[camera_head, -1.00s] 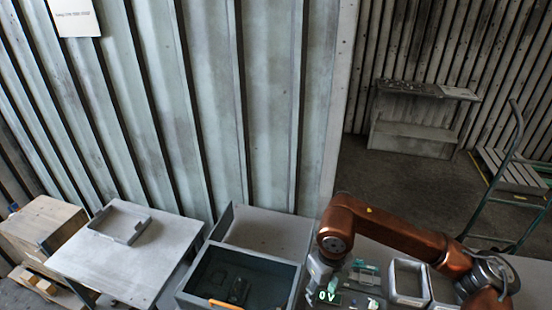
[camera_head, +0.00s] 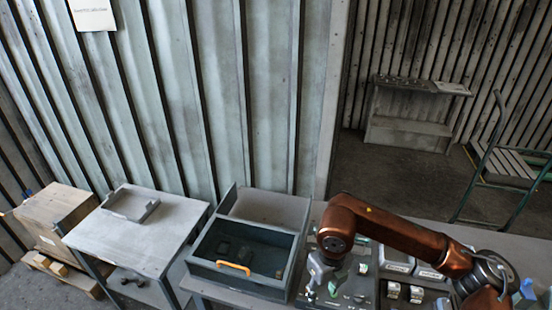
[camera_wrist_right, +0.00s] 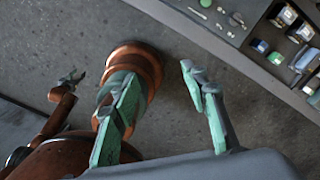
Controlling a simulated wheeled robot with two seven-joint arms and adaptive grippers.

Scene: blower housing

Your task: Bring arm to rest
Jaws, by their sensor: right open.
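My right arm (camera_head: 405,235), copper-coloured, reaches in from the right over the workbench. Its gripper (camera_head: 322,275) points down at the bench, just right of the grey drawer, and is partly hidden by the wrist. In the right wrist view the two green fingers of the right gripper (camera_wrist_right: 163,92) stand wide apart with nothing between them. Grey floor and a copper part of my own body show behind them. A small dark gripper, seemingly my left one (camera_wrist_right: 70,80), shows at the left of that view, too small to judge. The head view does not show it.
A grey table (camera_head: 140,240) holds a shallow tray (camera_head: 131,204). A green cart (camera_head: 500,165) stands back right.

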